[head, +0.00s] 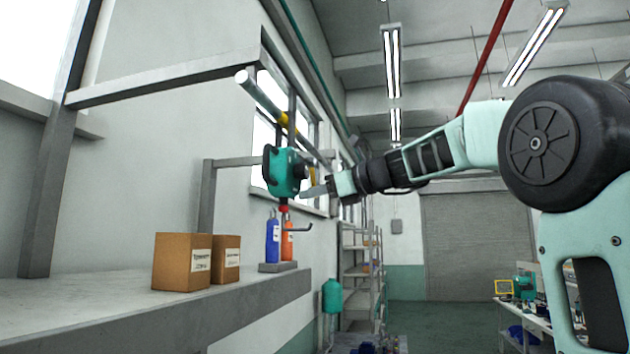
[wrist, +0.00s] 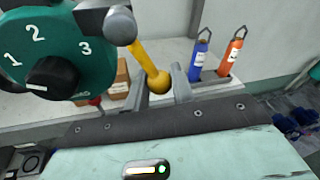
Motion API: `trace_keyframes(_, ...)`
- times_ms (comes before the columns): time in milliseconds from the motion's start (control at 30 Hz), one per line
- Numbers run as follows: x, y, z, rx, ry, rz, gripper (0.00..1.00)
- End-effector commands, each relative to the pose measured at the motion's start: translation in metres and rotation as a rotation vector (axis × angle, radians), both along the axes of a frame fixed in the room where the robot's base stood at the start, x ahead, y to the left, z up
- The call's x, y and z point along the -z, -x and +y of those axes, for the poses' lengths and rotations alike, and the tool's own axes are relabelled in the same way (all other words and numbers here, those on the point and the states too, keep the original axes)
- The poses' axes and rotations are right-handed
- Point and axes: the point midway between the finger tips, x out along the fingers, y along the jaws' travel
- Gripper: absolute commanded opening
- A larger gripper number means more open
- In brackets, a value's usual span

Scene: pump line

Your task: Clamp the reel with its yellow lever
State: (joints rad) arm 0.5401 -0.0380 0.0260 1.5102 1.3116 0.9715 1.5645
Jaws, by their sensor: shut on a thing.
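The teal reel (head: 287,172) hangs under an overhead rail, left of my gripper in the head view. In the wrist view the reel (wrist: 62,52) shows the numbers 1, 2 and 3 around a black knob (wrist: 52,78). Its yellow lever (wrist: 146,62) slants down from a grey pivot (wrist: 120,25) to a ball end. The lever (head: 313,174) also shows small in the head view. My gripper (wrist: 161,88) is shut on the lever at its ball end, one grey finger on each side. In the head view my gripper (head: 314,190) is partly lost against the reel.
A grey ledge (head: 90,310) below carries two cardboard boxes (head: 182,262). A blue bottle (head: 272,240) and an orange bottle (head: 288,240) stand in a grey holder under the reel. The round rail (head: 262,100) runs above. Open room lies right of the ledge.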

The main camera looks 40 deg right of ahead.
Motion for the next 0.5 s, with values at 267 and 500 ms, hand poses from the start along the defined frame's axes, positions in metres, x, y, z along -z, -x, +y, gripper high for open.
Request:
trace_keyframes(267,-0.001,0.008,0.010,-0.001,-0.153,0.118,0.00)
trace_keyframes(500,0.002,0.011,0.015,0.000,-0.227,0.175,0.00)
